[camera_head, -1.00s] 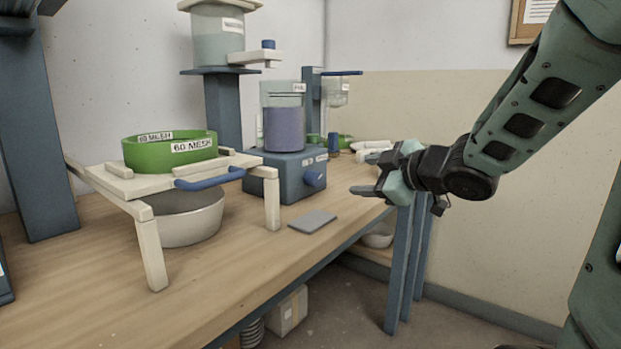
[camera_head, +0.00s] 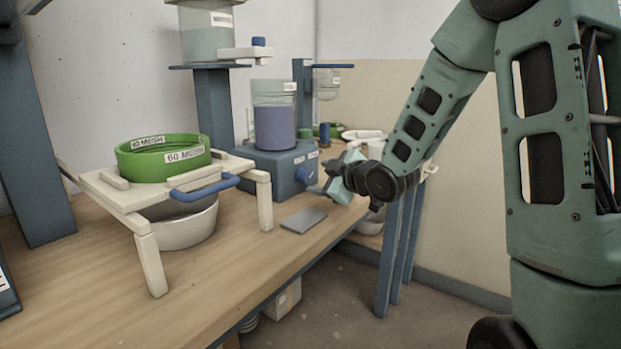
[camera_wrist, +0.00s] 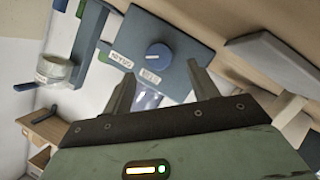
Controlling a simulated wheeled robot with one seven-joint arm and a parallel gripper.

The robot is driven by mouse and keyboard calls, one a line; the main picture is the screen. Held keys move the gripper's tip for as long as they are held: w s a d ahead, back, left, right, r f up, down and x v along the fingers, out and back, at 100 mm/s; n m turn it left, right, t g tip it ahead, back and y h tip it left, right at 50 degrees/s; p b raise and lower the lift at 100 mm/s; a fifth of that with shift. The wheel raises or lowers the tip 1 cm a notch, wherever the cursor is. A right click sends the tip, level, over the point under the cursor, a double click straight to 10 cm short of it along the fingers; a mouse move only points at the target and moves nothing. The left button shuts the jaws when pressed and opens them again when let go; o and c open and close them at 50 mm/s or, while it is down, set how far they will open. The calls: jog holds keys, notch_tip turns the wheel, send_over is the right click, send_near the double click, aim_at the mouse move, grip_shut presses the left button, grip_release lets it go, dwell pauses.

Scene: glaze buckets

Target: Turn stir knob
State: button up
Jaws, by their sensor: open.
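The stir knob (camera_head: 306,176) is a round blue dial on the front of a blue-grey stirrer base (camera_head: 270,172) on the bench. In the wrist view the knob (camera_wrist: 158,55) has a pale pointer line, with white labels beside it. A clear jar of purple liquid (camera_head: 278,125) stands on the base. My gripper (camera_head: 326,178) is just right of the knob in the head view. In the wrist view its fingers (camera_wrist: 163,85) are spread and empty. The knob appears beyond the fingertips, between their lines, and looks apart from them.
A white stand (camera_head: 125,200) with a blue handle holds a green sieve (camera_head: 165,158) over a pale bowl (camera_head: 185,225), left of the stirrer. A flat grey slab (camera_head: 304,220) lies on the bench before the base. A tank on a post (camera_head: 212,110) rises behind.

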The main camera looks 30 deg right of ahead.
aim_at(308, 176)
jog(key=shift+b+x, duration=0.3)
jog(key=shift+x, duration=2.35)
jog(key=c, duration=1)
